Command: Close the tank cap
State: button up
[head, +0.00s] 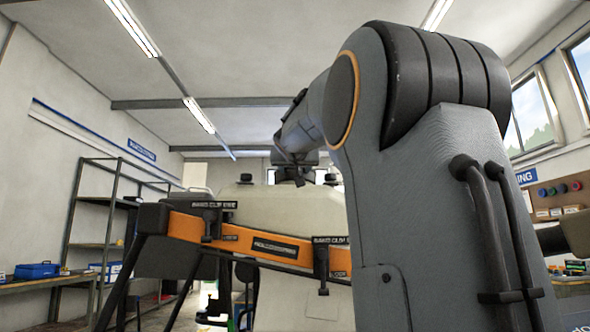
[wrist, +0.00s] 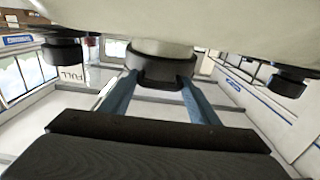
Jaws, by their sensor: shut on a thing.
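The cream tank (head: 300,210) stands behind an orange drone arm in the head view, partly hidden by my arm. In the wrist view, which looks upside down, the tank (wrist: 220,22) fills the top. The black tank cap (wrist: 160,68) is at the tank's pale neck (wrist: 162,47), between the two blue fingers of my gripper (wrist: 160,84). The fingers are shut on the cap from both sides. In the head view my gripper (head: 294,160) is above the tank's top. How far the cap is seated on the neck cannot be told.
The orange drone arm (head: 245,240) with black clamps (head: 321,262) crosses in front of the tank. Smaller black knobs flank the cap, one at the left (wrist: 62,55) and one at the right (wrist: 287,83). Shelving (head: 105,215) stands at the left.

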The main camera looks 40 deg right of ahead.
jog(key=shift+f+b, duration=0.2)
jog(key=shift+b, duration=0.1)
notch_tip(320, 180, down, 2)
jog(key=t+b, duration=0.1)
jog(key=b, duration=0.7)
jog(key=shift+s+h, duration=0.1)
jog(key=shift+h, duration=0.3)
jog(key=shift+d, duration=0.1)
jog(key=o, duration=1.2)
jog(key=shift+s, duration=0.1)
jog(key=shift+b+v, duration=1.15)
jog(key=shift+v, duration=2.7)
